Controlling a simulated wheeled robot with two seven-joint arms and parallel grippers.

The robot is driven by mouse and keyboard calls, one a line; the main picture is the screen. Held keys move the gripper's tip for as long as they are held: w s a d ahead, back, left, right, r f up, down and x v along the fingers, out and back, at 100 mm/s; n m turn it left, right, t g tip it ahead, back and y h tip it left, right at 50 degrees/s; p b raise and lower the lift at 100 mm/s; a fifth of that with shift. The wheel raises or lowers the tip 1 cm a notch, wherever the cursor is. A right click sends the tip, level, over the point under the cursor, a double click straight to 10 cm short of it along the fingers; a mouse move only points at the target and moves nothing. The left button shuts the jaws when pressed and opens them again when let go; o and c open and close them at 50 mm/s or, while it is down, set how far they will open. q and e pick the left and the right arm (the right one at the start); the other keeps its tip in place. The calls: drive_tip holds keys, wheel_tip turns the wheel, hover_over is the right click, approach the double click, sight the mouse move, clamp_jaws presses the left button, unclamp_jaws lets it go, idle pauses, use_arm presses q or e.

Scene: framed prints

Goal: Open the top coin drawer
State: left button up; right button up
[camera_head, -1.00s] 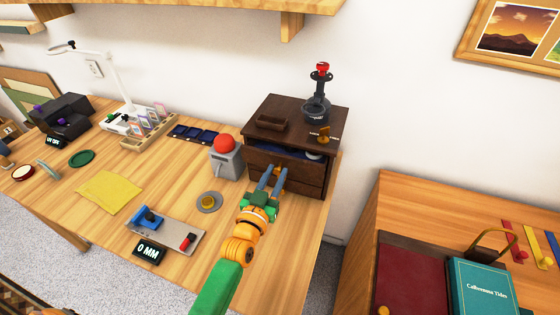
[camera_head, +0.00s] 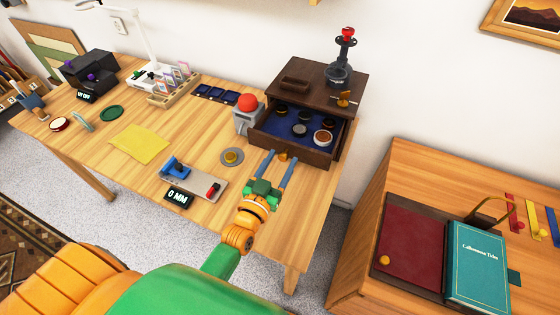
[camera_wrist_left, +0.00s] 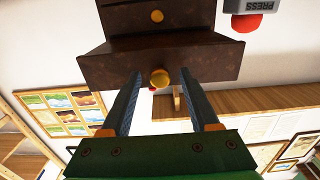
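The dark brown coin cabinet (camera_head: 325,95) stands at the desk's back right corner. Its top drawer (camera_head: 313,154) is pulled out, showing a blue lining with several round coin-like discs inside. The drawer's brass knob (camera_head: 284,156) also shows in the left wrist view (camera_wrist_left: 160,78). My left gripper (camera_head: 282,159) is open in front of the drawer, its two blue fingers apart on either side of the knob; the wrist view shows gaps on both sides (camera_wrist_left: 160,72). A second knob (camera_wrist_left: 156,16) shows on the closed drawer below. My right gripper is not in view.
A grey box with a red button (camera_head: 247,110) stands close left of the drawer. A round plate with a brass disc (camera_head: 232,156) and a measuring device (camera_head: 207,187) lie nearby. A second table with books (camera_head: 478,265) is at right.

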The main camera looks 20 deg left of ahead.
use_arm(q)
drive_tip(key=s, duration=0.7)
drive_tip(key=shift+b, duration=0.4)
